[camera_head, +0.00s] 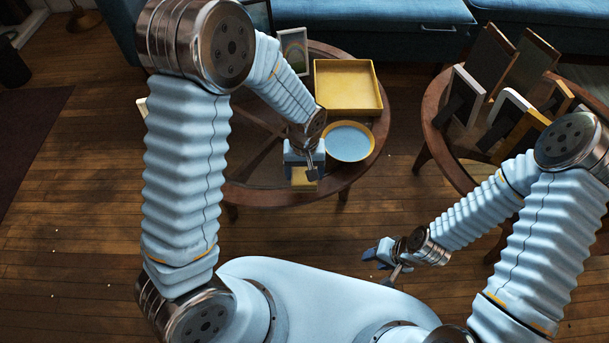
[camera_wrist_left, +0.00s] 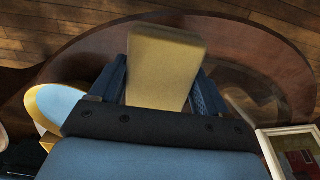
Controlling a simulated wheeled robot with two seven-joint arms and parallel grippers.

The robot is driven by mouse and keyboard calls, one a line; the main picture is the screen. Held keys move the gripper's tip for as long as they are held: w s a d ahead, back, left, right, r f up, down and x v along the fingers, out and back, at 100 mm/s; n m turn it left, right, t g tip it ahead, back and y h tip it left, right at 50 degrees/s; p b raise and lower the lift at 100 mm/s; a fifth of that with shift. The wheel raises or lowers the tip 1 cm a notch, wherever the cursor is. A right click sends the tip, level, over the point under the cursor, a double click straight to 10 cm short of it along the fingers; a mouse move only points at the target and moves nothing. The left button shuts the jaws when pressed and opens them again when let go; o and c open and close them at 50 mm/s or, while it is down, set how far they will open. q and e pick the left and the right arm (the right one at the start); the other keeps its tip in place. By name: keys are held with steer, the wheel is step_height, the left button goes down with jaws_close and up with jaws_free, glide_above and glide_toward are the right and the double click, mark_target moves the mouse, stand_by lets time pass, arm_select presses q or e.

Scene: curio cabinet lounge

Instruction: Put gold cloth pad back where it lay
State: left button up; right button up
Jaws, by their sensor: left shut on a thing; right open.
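The gold cloth pad (camera_wrist_left: 165,65) is between the fingers of my left gripper (camera_wrist_left: 162,88) in the left wrist view, and the fingers are shut on it. In the head view the pad (camera_head: 304,180) shows just below my left gripper (camera_head: 305,172), over the front part of the left round table (camera_head: 345,178). I cannot tell whether the pad touches the table top. My right gripper (camera_head: 383,260) is open and empty, low in front of my body and away from both tables.
A blue plate with a yellow rim (camera_head: 349,141) lies right of my left gripper. A yellow tray (camera_head: 347,87) and a picture frame (camera_head: 294,50) stand behind it. Several frames (camera_head: 500,105) crowd the right table (camera_head: 437,117). A blue sofa (camera_head: 370,14) is at the back.

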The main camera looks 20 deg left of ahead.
mark_target(305, 177)
arm_select(q)
steer(key=f, duration=0.1)
steer(key=w+f, duration=0.1)
steer(key=f, duration=0.1)
steer(key=shift+a+f, duration=0.1)
steer(key=shift+f, duration=0.5)
steer(key=shift+f, duration=0.15)
steer(key=o, duration=1.5)
step_height(305, 177, up, 12)
steer(key=shift+r+p, duration=0.2)
steer(key=shift+p, duration=0.1)
